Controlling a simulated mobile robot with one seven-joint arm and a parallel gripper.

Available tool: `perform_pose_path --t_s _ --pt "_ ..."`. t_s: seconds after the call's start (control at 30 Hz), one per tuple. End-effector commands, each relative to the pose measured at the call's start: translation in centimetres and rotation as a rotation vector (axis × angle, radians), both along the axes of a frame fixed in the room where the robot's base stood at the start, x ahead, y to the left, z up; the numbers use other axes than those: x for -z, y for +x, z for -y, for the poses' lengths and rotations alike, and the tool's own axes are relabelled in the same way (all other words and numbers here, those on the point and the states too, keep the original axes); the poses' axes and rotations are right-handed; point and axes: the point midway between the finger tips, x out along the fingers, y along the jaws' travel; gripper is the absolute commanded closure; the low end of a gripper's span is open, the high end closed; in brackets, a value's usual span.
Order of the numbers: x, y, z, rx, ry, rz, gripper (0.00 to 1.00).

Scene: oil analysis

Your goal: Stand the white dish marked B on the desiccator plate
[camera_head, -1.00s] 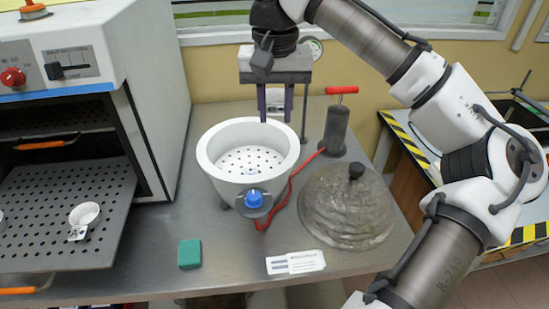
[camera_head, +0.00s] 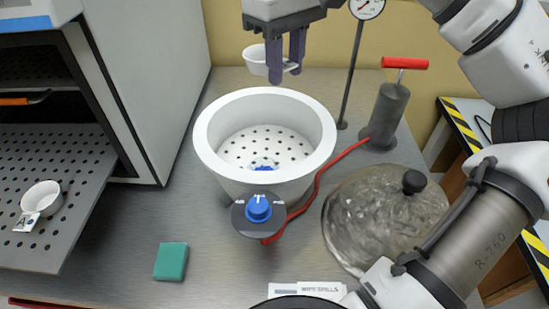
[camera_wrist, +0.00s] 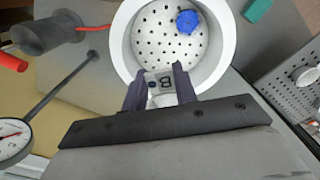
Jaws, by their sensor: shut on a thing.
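The white dish marked B (camera_head: 257,60) is held in my gripper (camera_head: 283,76), which is shut on it. In the wrist view, its tag with the letter B (camera_wrist: 160,82) shows between my fingers (camera_wrist: 158,74). The dish looks upright and hangs above the back rim of the desiccator, apart from it. The desiccator is a white bowl (camera_head: 208,155) without its lid. Its perforated white plate (camera_head: 262,146) lies inside, with a small blue thing (camera_head: 264,167) near the front wall. The plate also shows in the wrist view (camera_wrist: 160,40).
A grey domed lid (camera_head: 375,215) lies right of the bowl. A red hose (camera_head: 318,185) leads to a pump (camera_head: 387,115); a gauge stand (camera_head: 353,70) rises behind. A blue knob (camera_head: 258,207) sits in front. Dish A (camera_head: 42,195) stands on the oven shelf (camera_head: 75,165).

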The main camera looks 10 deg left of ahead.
Motion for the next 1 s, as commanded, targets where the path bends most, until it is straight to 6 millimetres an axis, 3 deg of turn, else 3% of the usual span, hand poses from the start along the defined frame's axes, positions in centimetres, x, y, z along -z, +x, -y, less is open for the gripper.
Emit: perform_pose_path --t_s 0.1,0.4,1.0 --pt "3.6 0.0 0.0 -0.003 0.004 -0.007 0.94" --pt "11.0 0.0 0.1 0.006 -0.001 -0.002 0.94" --pt "17.9 0.0 0.1 0.007 0.0 -0.001 0.94"
